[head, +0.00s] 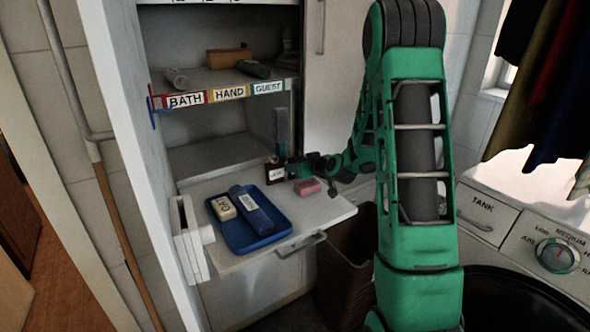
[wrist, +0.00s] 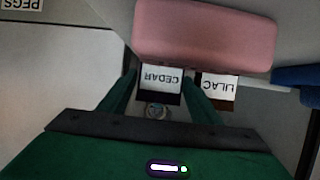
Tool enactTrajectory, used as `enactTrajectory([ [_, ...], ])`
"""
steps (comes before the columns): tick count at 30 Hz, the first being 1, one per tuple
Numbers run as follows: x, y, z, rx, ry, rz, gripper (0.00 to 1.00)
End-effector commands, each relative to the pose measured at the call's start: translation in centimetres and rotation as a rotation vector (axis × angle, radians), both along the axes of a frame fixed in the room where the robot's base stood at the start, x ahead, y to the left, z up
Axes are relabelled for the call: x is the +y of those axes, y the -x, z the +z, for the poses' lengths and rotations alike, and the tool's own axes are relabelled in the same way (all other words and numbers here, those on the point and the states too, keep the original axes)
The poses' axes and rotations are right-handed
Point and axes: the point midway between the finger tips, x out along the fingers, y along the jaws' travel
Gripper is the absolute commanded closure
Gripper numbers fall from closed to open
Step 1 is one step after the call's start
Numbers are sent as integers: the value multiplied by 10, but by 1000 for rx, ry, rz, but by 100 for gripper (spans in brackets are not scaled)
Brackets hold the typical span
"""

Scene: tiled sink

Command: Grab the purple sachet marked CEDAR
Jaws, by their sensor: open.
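The CEDAR sachet (wrist: 173,99) shows in the wrist view as a dark purplish body with a white label, upside down in the picture. It stands between the two green fingers of my gripper (wrist: 160,92), which is open. I cannot tell whether either finger touches it. A dark red sachet marked LILAC (wrist: 226,105) is just right of the right finger. In the head view a dark red labelled sachet (head: 275,173) stands on the pull-out shelf, left of my gripper (head: 298,168). The CEDAR sachet is not clear there, largely hidden by the gripper.
A pink block (head: 308,186) lies close in front of my gripper; it also shows in the wrist view (wrist: 205,33). A blue tray (head: 254,247) holds a pale block and a blue packet. The cabinet's upper shelf (head: 215,80) is above. A washing machine (head: 540,240) stands right.

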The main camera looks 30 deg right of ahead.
Motion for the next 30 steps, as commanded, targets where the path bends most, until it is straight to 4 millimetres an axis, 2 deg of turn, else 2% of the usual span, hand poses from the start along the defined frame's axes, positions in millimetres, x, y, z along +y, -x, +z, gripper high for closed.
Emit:
enactTrajectory([
  [3, 0, -7, -4, 1, -1, -1, 42],
  [10, -1, -7, -3, 0, -1, -1, 42],
  [14, -1, -7, -3, 0, -1, -1, 73],
  [23, -1, -7, -2, 0, 0, -1, 74],
  [26, 0, -8, 5, -3, 2, 0, 74],
  [30, 0, -8, 26, -5, 3, 0, 74],
])
